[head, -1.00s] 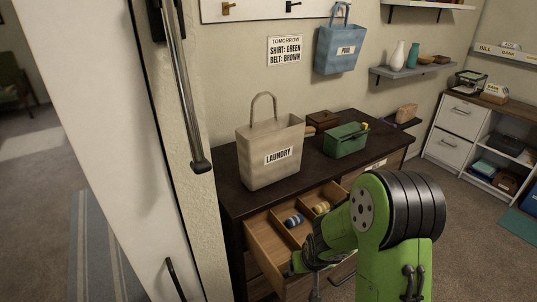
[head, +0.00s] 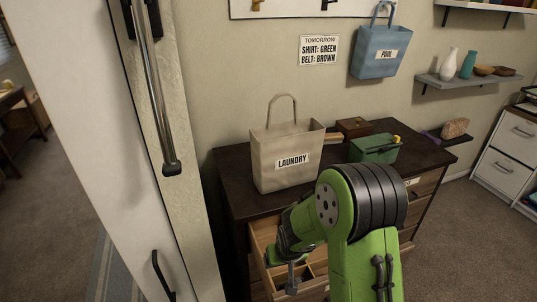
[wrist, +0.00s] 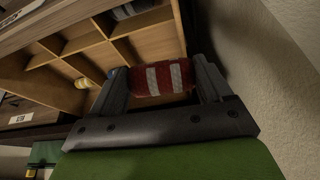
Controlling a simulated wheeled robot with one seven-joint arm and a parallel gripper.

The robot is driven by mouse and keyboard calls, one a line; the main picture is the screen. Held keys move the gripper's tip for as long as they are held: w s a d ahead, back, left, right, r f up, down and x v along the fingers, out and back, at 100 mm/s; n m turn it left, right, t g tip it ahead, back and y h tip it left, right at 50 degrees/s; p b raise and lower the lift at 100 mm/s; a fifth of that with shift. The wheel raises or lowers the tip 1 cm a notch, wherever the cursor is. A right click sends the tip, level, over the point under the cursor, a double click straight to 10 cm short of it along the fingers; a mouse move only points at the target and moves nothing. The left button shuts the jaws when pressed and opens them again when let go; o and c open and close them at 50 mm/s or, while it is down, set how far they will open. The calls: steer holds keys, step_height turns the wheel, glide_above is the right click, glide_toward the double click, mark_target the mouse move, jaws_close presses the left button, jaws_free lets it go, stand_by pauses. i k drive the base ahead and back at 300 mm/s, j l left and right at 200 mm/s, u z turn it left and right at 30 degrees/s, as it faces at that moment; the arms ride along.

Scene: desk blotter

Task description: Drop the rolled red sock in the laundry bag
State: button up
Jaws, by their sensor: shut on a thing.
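The rolled red sock (wrist: 160,81), with pale grey stripes, is held between the two fingers of my gripper (wrist: 161,74) in the wrist view. The gripper is shut on it, and it appears just outside the drawer's compartments. In the head view my gripper (head: 291,281) is low by the open drawer (head: 262,231), and the sock cannot be made out there. The beige laundry bag (head: 284,160), labelled LAUNDRY, stands upright on the dresser top, above and behind my gripper. Its handle is raised; its inside is not visible.
My arm covers much of the drawer. A yellow striped roll (wrist: 86,83) and a dark striped roll (wrist: 132,9) lie in its compartments in the wrist view. A green bin (head: 374,150) and brown box (head: 353,127) stand right of the bag. A blue POOL bag (head: 379,50) hangs above.

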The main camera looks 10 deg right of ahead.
mark_target(291, 180)
steer(key=l+u, duration=0.7)
steer(key=l, duration=0.2)
steer(key=l+u, duration=0.35)
steer(key=l, duration=0.15)
